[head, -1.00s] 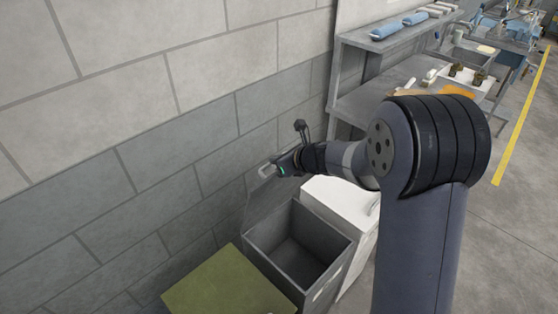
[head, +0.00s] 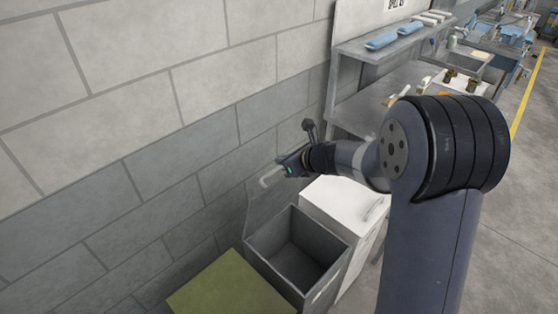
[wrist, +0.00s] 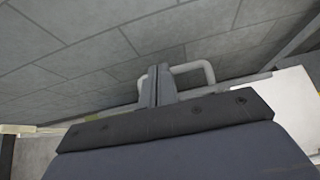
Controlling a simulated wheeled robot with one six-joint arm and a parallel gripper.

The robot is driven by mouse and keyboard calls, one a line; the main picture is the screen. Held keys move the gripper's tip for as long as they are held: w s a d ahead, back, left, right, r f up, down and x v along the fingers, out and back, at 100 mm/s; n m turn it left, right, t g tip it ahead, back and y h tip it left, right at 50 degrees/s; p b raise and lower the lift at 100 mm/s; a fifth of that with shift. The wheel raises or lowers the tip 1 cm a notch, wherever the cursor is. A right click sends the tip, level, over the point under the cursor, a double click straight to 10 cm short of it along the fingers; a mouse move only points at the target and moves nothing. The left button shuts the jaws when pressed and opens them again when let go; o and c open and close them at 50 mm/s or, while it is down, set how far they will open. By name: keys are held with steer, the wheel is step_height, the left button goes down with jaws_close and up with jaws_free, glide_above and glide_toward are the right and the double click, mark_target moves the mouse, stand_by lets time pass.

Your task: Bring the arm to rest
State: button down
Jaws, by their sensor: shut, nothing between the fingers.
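My arm reaches left from its large dark joint at the right of the head view. My gripper (head: 268,179) is at its end, shut and empty, above the grey open bin and in front of the block wall. In the wrist view my gripper (wrist: 157,87) shows as two dark fingers pressed together, pointing at the wall. A pale curved handle-like bar (wrist: 193,70) shows beside and behind the fingers; I cannot tell whether they touch it.
A grey open bin (head: 330,277) stands below the gripper, with an olive-green box top (head: 230,288) to its left and a white cabinet (head: 335,205) behind. A grey shelf bench (head: 365,108) with blue packs (head: 382,40) is farther back. Open floor lies at right.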

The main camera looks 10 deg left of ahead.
mark_target(277, 169)
steer(key=r, duration=0.1)
steer(key=s+d+r, duration=0.1)
steer(key=r, duration=0.1)
steer(key=shift+s+d+r, duration=0.1)
steer(key=shift+d+r, duration=0.1)
steer(key=shift+r, duration=0.05)
steer(key=shift+f, duration=0.15)
steer(key=a+f+b, duration=0.1)
steer(key=f, duration=0.1)
steer(key=w+a+f+b, duration=0.1)
steer(key=f+b, duration=0.1)
steer(key=f, duration=0.1)
steer(key=w+a+f+b, duration=0.1)
steer(key=f, duration=0.1)
steer(key=shift+w+f+b, duration=0.2)
steer(key=shift+f+b, duration=0.1)
steer(key=shift+f, duration=0.1)
steer(key=shift+w+a+f+b, duration=0.3)
steer(key=shift+f+b, duration=0.1)
steer(key=shift+f, duration=0.1)
steer(key=shift+s+d, duration=0.1)
steer(key=shift+d, duration=0.05)
